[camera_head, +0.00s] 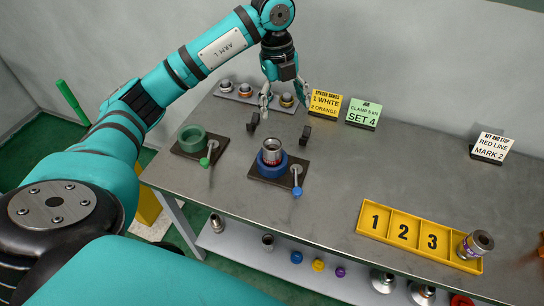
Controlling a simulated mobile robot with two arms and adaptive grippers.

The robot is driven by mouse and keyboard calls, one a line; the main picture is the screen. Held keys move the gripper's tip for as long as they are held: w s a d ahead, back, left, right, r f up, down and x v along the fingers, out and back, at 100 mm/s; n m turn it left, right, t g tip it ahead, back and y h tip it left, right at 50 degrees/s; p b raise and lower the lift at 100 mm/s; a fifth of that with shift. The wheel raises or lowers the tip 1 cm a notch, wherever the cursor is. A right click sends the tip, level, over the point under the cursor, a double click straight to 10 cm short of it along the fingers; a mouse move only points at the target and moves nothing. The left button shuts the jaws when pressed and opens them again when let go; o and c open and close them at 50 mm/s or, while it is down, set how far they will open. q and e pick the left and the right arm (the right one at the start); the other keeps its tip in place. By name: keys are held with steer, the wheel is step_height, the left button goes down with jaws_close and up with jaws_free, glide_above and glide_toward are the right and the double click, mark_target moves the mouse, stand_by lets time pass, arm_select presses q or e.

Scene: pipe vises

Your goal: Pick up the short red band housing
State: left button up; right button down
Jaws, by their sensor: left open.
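A short metal housing (271,150) with what looks like a red band low on its side stands upright in the blue round vise (262,168), on a dark square base near the table's middle. My left gripper (279,127) reaches down from above and behind it. Its two fingers are spread wide and empty, with dark fingertips a little behind the housing and apart from it. A second metal housing (476,243) with a purplish band sits at the right end of the yellow numbered tray (399,221). My right gripper is not in view.
A green vise (191,137) with a lever stands left of the blue one. Several fittings sit on a rack (262,99) behind the gripper. Sign cards (325,105) stand along the back. The grey table (345,172) is clear right of the blue vise. A lower shelf holds small parts.

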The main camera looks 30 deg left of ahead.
arm_select(q)
steer(key=a+n+y, duration=0.1)
steer(key=a+y, duration=0.1)
steer(key=a, duration=0.2)
steer(key=p, duration=0.2)
glide_toward(272, 144)
steer(key=shift+s+d+f, duration=0.2)
steer(key=shift+s+f, duration=0.65)
steer(key=shift+f, duration=0.5)
steer(key=shift+d+f, duration=0.15)
steer(key=shift+f, duration=0.2)
step_height(272, 144, down, 4)
steer(key=shift+w+d+r+p, duration=0.1)
steer(key=shift+d+r+p, duration=0.1)
steer(key=shift+p, duration=0.75)
steer(key=shift+f, duration=0.4)
steer(key=shift+c, duration=0.2)
steer(key=c, duration=1.6)
jaws_close()
